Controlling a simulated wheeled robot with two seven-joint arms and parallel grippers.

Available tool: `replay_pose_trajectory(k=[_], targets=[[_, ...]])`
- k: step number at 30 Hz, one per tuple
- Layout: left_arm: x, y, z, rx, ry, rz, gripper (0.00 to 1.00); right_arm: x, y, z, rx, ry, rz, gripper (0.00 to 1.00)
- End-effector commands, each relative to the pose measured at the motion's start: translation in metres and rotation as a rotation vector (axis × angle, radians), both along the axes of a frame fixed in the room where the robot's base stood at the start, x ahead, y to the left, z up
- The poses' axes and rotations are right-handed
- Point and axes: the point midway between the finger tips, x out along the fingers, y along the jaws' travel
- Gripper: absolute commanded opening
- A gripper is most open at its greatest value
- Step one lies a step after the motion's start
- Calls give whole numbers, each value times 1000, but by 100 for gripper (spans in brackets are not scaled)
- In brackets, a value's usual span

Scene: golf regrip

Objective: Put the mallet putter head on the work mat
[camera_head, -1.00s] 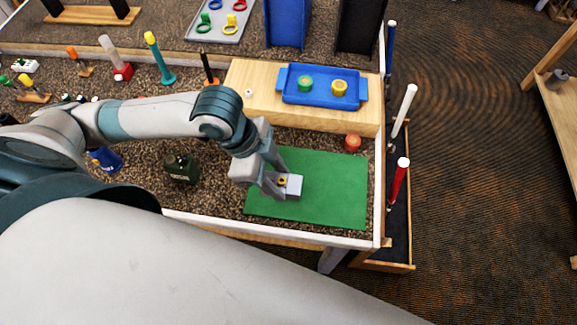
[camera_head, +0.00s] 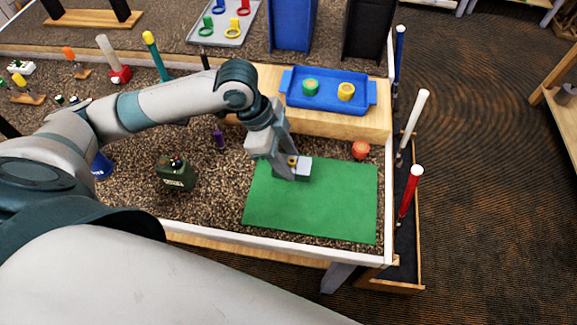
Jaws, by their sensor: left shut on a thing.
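The green work mat (camera_head: 320,205) lies flat at the front right of the speckled tabletop. My left gripper (camera_head: 291,170) reaches in from the left and points down over the back left part of the mat. The fingers hide part of the head. I cannot tell whether it touches the mat or hangs just above it. My right gripper is not in view.
A wooden riser (camera_head: 364,123) behind the mat carries a blue tray (camera_head: 327,92) with a green and a yellow piece. An orange-red piece (camera_head: 361,150) stands by the mat's back right. A dark green canister (camera_head: 176,173) stands left. The mat's front and right are clear.

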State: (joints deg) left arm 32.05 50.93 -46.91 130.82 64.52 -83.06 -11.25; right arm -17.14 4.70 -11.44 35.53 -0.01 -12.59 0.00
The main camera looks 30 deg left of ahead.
Motion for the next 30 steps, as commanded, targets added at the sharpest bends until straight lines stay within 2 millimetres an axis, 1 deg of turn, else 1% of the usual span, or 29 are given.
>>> replay_pose_trajectory(k=[3,14,17,21,24,30], targets=[[4,1,-3,-1,0,1,8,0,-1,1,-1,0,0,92],[4,1,-6,-1,0,0,8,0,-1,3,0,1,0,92],[4,1,-14,0,1,1,8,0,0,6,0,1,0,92],[3,1,-32,-1,3,0,8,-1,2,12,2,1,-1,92],[4,1,-40,-2,-1,0,8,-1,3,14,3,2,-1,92],[4,1,-43,-1,-3,-1,8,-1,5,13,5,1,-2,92]])
